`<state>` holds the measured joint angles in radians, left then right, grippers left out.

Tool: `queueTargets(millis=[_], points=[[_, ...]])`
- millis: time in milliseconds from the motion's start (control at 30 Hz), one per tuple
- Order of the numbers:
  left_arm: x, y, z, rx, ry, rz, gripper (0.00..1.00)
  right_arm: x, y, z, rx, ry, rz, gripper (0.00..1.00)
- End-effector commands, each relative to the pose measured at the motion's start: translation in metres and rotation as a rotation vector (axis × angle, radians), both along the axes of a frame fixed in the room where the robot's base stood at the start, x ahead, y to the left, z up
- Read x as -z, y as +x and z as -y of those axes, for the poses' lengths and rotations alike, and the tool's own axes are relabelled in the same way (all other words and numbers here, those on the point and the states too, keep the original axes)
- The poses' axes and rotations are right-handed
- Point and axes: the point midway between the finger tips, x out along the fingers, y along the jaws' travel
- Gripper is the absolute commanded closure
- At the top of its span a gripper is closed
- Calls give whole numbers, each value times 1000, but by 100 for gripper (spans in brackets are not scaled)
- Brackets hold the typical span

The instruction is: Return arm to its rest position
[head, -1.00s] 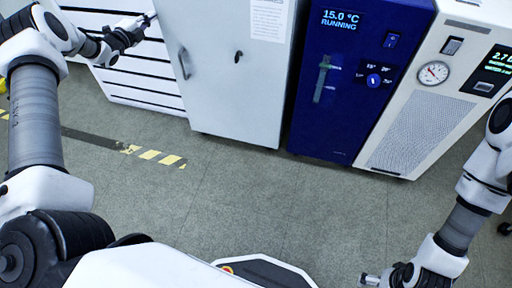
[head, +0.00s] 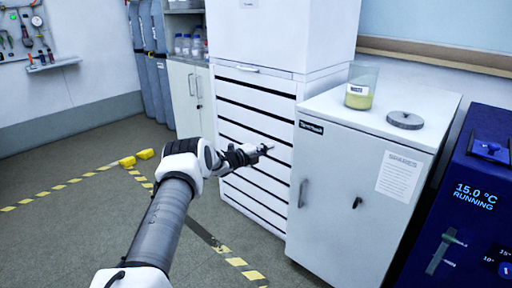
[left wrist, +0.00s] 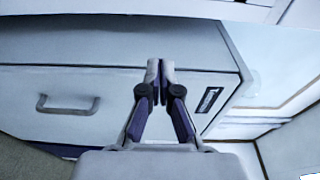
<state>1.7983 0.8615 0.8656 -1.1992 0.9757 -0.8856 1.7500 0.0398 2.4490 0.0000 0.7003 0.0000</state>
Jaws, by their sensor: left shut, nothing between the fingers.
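My left arm (head: 165,220) reaches up from the bottom of the head view. Its gripper (head: 265,149) is in front of the white drawer stack (head: 240,187). In the left wrist view the left gripper (left wrist: 160,66) has its fingertips together, with nothing between them. Behind the fingers is a pale cabinet front with a metal handle (left wrist: 68,104) and a dark label (left wrist: 208,99). My right gripper is not in the current frames.
A white cabinet (head: 345,210) stands right of the gripper, with a waste beaker (head: 361,88) and a grey lid (head: 405,120) on top. A blue unit (head: 463,215) reads 15.0 °C. Open floor (head: 60,235) with yellow-striped tape lies at left.

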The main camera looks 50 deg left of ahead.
Motion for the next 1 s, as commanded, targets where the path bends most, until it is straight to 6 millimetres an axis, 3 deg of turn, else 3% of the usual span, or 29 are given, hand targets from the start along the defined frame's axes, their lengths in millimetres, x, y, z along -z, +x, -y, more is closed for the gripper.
queueTargets(millis=[100, 233, 567, 667, 767, 900, 1000], points=[[2, -9, -24, -2, 4, 0, 100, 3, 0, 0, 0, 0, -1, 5], [2, -14, -37, 0, 2, -1, 100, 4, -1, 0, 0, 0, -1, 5], [1, -15, -39, 0, -1, -1, 100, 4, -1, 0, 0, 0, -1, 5], [9, -10, -29, 3, -41, -10, 100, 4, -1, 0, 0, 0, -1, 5], [37, 3, 8, 8, -182, -51, 100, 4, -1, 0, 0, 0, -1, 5], [106, 16, 100, -18, -517, -186, 100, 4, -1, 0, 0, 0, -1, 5], [156, 7, 168, -70, -739, -313, 100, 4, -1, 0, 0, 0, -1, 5]])
